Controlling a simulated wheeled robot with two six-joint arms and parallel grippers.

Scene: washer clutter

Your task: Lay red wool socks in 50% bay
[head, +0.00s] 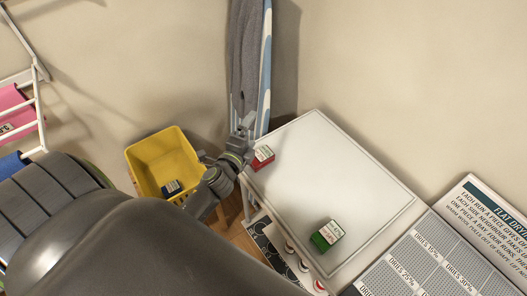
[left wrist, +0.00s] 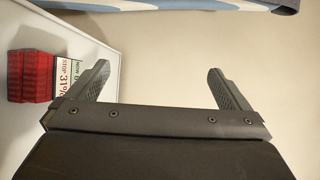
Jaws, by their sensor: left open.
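The red wool socks (head: 263,157) look like a small red bundle with a white label, on the left edge of the white table top (head: 335,170). They also show at the left of the left wrist view (left wrist: 33,76); their label seems to read "STOP 31%". My left gripper (head: 241,120) is open and empty, just up-left of the red bundle and apart from it. In the left wrist view the space between its fingers (left wrist: 158,82) is empty. My right gripper is out of view.
A green bundle (head: 325,237) with a label sits near the table's front. A yellow basket (head: 160,150) holds a dark labelled item (head: 171,187). An ironing board (head: 266,70) leans on the wall behind my gripper. A sign (head: 490,228) stands at right. The table's middle is clear.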

